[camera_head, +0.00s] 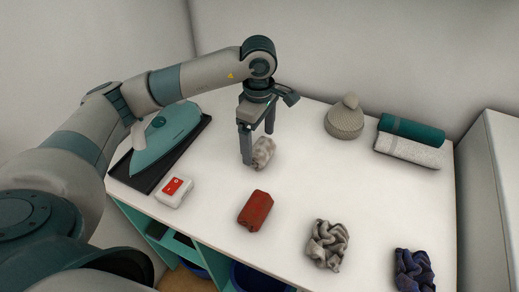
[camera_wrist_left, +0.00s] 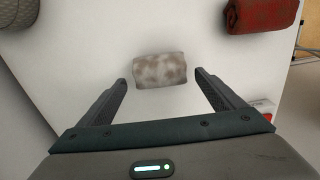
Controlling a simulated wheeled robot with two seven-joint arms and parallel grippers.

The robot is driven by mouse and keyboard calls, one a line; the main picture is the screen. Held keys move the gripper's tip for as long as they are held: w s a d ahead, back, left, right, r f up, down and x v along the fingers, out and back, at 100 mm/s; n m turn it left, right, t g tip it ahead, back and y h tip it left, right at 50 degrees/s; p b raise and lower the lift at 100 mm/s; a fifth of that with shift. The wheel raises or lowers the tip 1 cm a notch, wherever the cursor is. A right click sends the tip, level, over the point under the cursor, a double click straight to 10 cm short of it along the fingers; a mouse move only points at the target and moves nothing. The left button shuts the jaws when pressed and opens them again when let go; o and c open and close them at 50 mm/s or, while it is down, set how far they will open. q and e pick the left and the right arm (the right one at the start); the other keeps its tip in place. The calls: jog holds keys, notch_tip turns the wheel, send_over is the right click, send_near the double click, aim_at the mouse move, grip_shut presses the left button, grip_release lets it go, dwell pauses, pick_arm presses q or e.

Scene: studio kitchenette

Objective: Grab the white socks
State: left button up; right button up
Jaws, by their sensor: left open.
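The white socks (camera_head: 264,152) look like a small mottled off-white roll lying on the white worktop. They also show in the left wrist view (camera_wrist_left: 160,70), ahead of and between the finger lines. My left gripper (camera_head: 257,149) points down at the socks in the head view, with its fingers spread and partly hiding them. In the left wrist view the left gripper (camera_wrist_left: 160,81) is open, with a gap on each side of the roll and nothing held. My right gripper is not in view.
A teal iron (camera_head: 166,137) lies on a dark tray at left, near a white box (camera_head: 174,192) with a red label. A red roll (camera_head: 255,210), a grey crumpled cloth (camera_head: 327,244) and a navy cloth (camera_head: 413,272) lie in front. A knit hat (camera_head: 345,118) and rolled towels (camera_head: 410,133) stand behind.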

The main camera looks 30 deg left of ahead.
aim_at(259, 145)
pick_arm(q)
notch_tip(259, 145, down, 2)
jog(key=shift+d+f+p, duration=0.15)
jog(key=shift+p, duration=0.3)
jog(key=shift+s+f, duration=0.1)
jog(key=shift+f, duration=0.5)
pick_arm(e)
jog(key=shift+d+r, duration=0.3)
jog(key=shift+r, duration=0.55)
pick_arm(q)
jog(key=c, duration=1.1)
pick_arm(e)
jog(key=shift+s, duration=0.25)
